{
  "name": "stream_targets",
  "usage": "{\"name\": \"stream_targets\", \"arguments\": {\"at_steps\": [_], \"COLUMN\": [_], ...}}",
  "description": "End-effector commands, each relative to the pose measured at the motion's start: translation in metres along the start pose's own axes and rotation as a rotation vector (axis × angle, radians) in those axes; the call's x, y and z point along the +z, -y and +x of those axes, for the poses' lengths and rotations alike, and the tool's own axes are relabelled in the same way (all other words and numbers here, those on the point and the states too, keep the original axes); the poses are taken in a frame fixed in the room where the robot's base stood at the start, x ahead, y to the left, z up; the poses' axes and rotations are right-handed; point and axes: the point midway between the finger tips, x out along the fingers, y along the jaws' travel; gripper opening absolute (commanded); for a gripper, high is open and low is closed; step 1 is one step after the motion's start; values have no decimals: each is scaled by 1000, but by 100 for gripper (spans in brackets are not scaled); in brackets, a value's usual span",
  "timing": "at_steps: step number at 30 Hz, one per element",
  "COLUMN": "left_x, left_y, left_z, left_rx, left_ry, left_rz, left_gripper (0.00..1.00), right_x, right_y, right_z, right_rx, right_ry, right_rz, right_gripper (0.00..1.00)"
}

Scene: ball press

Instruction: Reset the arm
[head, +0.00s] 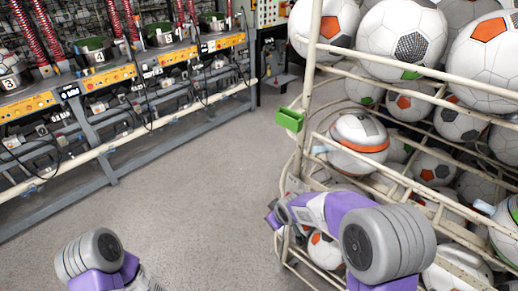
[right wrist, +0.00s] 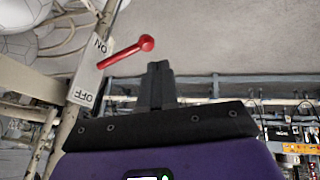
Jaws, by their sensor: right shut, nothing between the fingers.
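My right arm reaches in from the lower right in the head view, in front of the cage of balls. Its gripper (head: 273,217) points left there, small and partly unclear. In the right wrist view the gripper (right wrist: 160,75) is shut and empty, its two dark fingers together. A red lever (right wrist: 125,52) with a round knob stands just left of the fingertips and looks apart from them. Its white plate (right wrist: 90,75) reads ON and OFF. Of my left arm only a grey and purple link shows at the bottom left of the head view; its gripper is out of frame.
A cream metal cage (head: 312,70) full of white and orange balls (head: 360,140) fills the right side. A green block (head: 290,119) sits on its edge. A long press bench (head: 100,150) with numbered stations runs along the left. The grey floor (head: 200,200) between is clear.

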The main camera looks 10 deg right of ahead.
Motion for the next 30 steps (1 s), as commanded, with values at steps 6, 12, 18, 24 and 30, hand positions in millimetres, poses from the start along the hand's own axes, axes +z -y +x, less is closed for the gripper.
{"name": "stream_targets", "arguments": {"at_steps": [6, 12, 18, 24, 30], "left_x": [0, 0, 0, 1, 1], "left_y": [-1, -2, -4, -5, -5], "left_z": [-2, -7, -12, -14, -13], "left_rx": [0, 0, 0, 0, 0], "left_ry": [0, 0, 0, 0, 0], "left_rz": [0, 0, 0, 0, 0], "left_gripper": [43, 43, 43, 43, 43], "right_x": [26, 128, 223, 259, 263], "right_y": [14, 76, 157, 199, 204], "right_z": [20, 75, 86, 75, 74], "right_rx": [-40, -185, -302, -341, -345], "right_ry": [40, 183, 338, 419, 427], "right_rz": [55, 332, 688, 885, 911], "right_gripper": [0, 0, 0, 0, 0]}}
